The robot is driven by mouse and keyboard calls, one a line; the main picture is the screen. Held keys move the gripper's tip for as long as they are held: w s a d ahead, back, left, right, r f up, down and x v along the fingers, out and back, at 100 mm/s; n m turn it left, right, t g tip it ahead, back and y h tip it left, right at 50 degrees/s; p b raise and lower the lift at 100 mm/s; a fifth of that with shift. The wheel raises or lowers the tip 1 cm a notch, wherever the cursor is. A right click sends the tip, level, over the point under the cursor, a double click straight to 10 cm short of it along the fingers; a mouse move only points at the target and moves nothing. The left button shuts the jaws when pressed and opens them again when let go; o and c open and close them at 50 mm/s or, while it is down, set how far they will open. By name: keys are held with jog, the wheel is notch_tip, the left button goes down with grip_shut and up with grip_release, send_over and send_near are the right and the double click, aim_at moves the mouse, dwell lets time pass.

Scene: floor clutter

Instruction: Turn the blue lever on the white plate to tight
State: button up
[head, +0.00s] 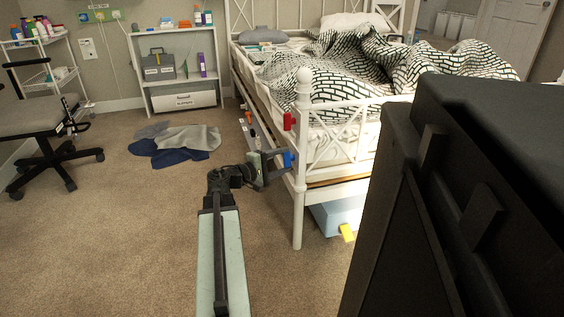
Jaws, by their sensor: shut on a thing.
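The blue lever (288,159) is a small blue piece at the side of the white bed frame, near the corner post. My gripper (281,156) reaches it from the left, at the end of my arm, and is shut on it. The fingers cover part of the lever, so its exact angle is hard to tell. The white plate behind it cannot be told apart from the white bed parts at this size, and no marking on it can be read.
A red piece (289,121) sits above the blue lever by the bed post (303,110). The bed (350,150) fills the middle right. Clothes (180,142) lie on the carpet. A chair (40,122) stands left. Carpet between is clear.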

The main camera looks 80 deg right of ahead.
jog(key=o, duration=1.4)
jog(key=shift+c, duration=0.2)
jog(key=v, duration=0.7)
jog(key=shift+w+a+p, duration=0.25)
jog(key=shift+a+p, duration=0.05)
jog(key=shift+p, duration=0.05)
